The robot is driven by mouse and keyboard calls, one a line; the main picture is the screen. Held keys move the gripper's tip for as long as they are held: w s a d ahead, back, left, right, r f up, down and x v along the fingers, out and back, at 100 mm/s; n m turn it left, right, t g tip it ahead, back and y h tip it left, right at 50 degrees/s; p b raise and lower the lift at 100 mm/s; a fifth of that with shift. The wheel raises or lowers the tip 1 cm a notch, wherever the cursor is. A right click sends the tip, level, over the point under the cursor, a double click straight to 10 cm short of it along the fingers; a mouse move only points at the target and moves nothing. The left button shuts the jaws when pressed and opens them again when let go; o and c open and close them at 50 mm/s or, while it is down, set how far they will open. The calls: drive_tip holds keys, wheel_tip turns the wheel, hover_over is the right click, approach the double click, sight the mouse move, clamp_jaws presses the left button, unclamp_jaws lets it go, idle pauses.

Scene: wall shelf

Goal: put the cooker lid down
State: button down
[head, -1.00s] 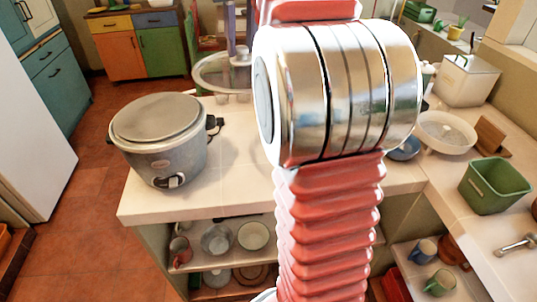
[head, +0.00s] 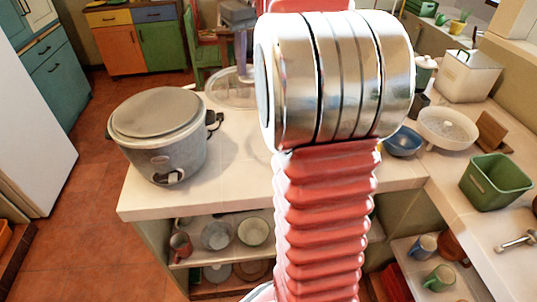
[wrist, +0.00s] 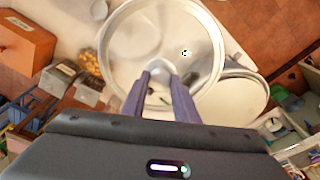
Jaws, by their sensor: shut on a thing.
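The cooker lid is a round clear glass disc with a pale rim and a knob. In the head view the lid (head: 226,92) is level, low over the counter just right of the cooker, partly hidden by my arm. I cannot tell whether it touches the counter. In the wrist view the lid (wrist: 205,60) fills the upper middle. My gripper (wrist: 159,77) is shut on its knob. The grey cooker (head: 165,148) stands upright at the counter's left end, with a flat, pale round top.
The pale counter (head: 225,180) has bare room in front of the lid. A blue bowl (head: 403,142), a white bowl (head: 447,130) and a green bin (head: 496,182) stand to the right. Crockery sits on the shelves below.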

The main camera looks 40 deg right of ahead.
drive_tip(key=s+d+f+n, duration=0.1)
drive_tip(key=d+f, duration=0.1)
drive_tip(key=f, duration=0.5)
drive_tip(key=s+d+f+n, duration=0.1)
drive_tip(key=d+f+n, duration=0.1)
drive_tip(key=f, duration=0.6)
drive_tip(key=shift+s+d+f, duration=0.2)
drive_tip(key=shift+d, duration=0.15)
drive_tip(key=shift+f, duration=0.1)
drive_tip(key=shift+f, duration=3)
drive_tip(key=shift+f, duration=1.85)
drive_tip(key=shift+f, duration=0.1)
drive_tip(key=c, duration=1.4)
unclamp_jaws()
